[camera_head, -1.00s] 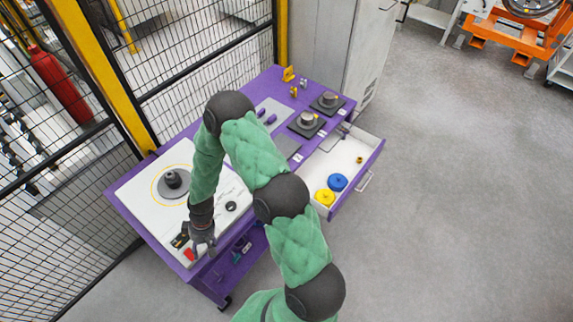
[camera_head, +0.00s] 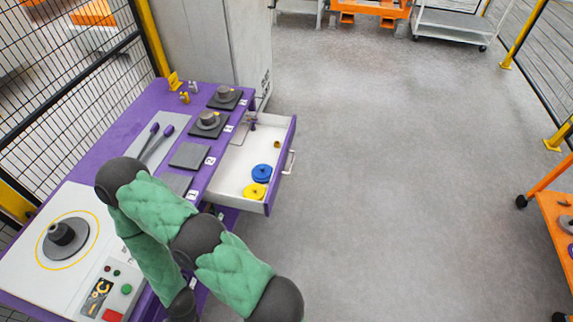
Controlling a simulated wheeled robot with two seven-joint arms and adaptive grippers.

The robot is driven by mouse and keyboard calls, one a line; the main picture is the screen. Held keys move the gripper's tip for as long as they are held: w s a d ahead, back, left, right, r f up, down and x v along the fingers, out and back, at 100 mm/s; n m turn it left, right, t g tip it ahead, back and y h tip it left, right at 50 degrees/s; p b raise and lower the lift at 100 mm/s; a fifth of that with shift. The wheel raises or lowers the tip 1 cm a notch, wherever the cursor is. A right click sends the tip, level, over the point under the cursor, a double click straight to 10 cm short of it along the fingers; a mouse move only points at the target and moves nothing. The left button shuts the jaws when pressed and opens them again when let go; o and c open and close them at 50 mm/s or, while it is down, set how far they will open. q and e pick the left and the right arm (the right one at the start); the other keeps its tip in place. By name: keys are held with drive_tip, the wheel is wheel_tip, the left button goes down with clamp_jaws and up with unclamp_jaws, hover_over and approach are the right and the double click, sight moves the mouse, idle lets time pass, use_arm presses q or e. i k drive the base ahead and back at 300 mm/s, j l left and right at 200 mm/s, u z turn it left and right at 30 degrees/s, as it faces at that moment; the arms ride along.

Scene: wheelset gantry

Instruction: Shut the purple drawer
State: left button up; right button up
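The purple drawer (camera_head: 280,172) is pulled out of the right side of the purple workbench (camera_head: 99,151). It has a purple front, white inner walls and a pale handle (camera_head: 289,162) on its outer face. A blue disc (camera_head: 262,172), a yellow disc (camera_head: 254,191) and a small brass part (camera_head: 277,145) lie in it. A green-sleeved arm of mine reaches over the near part of the workbench, left of and nearer than the drawer. Its gripper is hidden or below the bottom edge of the picture. My other gripper is out of view.
Dark blocks with grey round parts (camera_head: 209,120) stand on the bench top. A control panel (camera_head: 104,292) is at the near left. A grey cabinet (camera_head: 215,45) stands behind the bench. Floor right of the drawer is clear; an orange cart (camera_head: 556,225) stands at far right.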

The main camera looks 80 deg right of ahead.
sight(233, 174)
drive_tip(key=k+j+z, duration=0.15)
drive_tip(key=z, duration=1.6)
